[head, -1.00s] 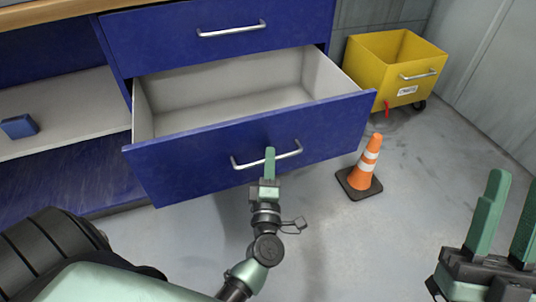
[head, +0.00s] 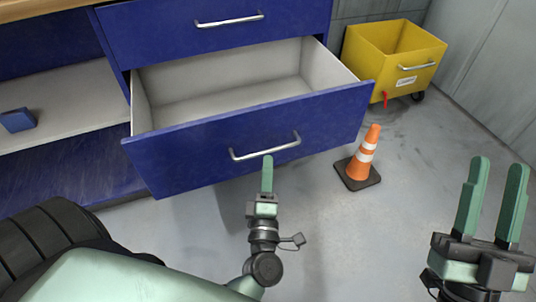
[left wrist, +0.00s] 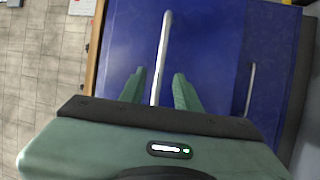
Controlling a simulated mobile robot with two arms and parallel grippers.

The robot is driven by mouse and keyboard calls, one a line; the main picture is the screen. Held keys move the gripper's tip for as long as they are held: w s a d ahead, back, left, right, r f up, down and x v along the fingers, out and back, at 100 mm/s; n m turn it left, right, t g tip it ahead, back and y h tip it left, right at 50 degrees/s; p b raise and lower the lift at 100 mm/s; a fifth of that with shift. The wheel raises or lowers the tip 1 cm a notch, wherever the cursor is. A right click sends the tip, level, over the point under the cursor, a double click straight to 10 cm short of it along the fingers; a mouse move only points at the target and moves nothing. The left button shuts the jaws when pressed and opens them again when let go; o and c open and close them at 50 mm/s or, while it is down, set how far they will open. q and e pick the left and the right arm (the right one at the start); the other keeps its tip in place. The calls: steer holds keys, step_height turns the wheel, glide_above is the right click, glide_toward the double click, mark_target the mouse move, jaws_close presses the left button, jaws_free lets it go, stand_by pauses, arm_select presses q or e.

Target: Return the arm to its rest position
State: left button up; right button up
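My left gripper (head: 267,160) is in front of the pulled-out lower blue drawer (head: 180,170). In the head view its fingertip shows just below the drawer's metal bar handle (head: 265,147). In the left wrist view the two green fingers (left wrist: 158,75) stand apart, with a bar handle (left wrist: 165,35) showing between them. That view does not settle whether they touch it. My right gripper (head: 497,163) is at the lower right of the head view, its two green fingers apart and empty, above the floor.
The open drawer looks empty. The upper drawer (head: 150,35) is shut. A blue block (head: 17,120) lies on the shelf at left. An orange cone (head: 364,150) and a yellow wheeled bin (head: 370,60) stand to the right. Bare grey floor (head: 340,240) lies between my grippers.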

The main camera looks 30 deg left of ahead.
arm_select(q)
steer(key=shift+v, duration=1.05)
steer(key=shift+r, duration=0.1)
